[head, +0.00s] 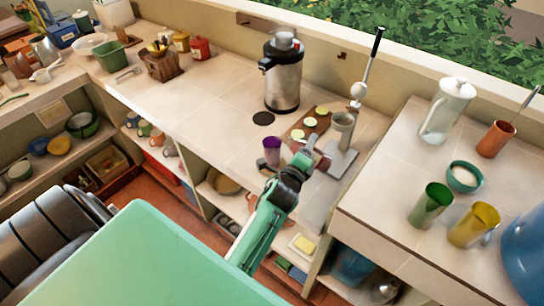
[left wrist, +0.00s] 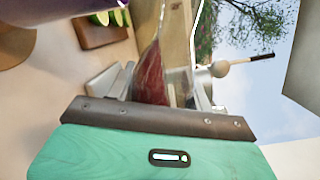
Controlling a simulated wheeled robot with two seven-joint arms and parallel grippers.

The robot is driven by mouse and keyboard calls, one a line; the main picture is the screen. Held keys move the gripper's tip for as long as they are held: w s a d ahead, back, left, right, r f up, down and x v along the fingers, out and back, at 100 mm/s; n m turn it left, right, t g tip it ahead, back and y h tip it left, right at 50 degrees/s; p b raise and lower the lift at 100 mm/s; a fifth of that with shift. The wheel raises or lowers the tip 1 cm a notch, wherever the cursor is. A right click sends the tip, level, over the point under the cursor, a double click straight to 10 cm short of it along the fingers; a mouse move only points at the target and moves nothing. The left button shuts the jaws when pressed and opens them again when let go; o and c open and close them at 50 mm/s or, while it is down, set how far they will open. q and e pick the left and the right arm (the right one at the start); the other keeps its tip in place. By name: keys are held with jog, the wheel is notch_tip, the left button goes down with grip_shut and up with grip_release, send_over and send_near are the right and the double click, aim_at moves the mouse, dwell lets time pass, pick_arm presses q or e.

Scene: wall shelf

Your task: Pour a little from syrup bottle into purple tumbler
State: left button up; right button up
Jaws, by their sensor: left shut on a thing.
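The syrup bottle (left wrist: 152,78), clear with dark red syrup inside, is between the fingers of my left gripper (head: 305,161), which is shut on it. In the head view the gripper and arm hide much of the bottle, and its exact tilt is hard to tell. The purple tumbler (head: 271,148) stands upright on the counter, just left of the gripper. Part of it shows at the upper left of the left wrist view (left wrist: 60,14), apart from the bottle's visible part. No stream of syrup is visible. My right gripper is not in view.
A brown board (head: 298,129) with green slices lies behind the tumbler. A grey stand with a cup (head: 342,128) is close to the right of the gripper. A steel urn (head: 283,82) stands further back.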

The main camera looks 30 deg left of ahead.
pick_arm(q)
jog(key=shift+r+n+p, duration=0.3)
dwell(0.5)
jog(key=shift+r, duration=0.2)
dwell(0.7)
jog(key=shift+r+n+p, duration=0.15)
jog(key=shift+n+p, duration=0.15)
jog(key=shift+p, duration=0.1)
jog(key=shift+d+r+n+p, duration=0.1)
jog(key=shift+r+n+p, duration=0.15)
jog(key=shift+n+p, duration=0.15)
dwell(0.6)
dwell(1.9)
jog(key=shift+r+p, duration=0.15)
jog(key=shift+p, duration=0.3)
dwell(0.5)
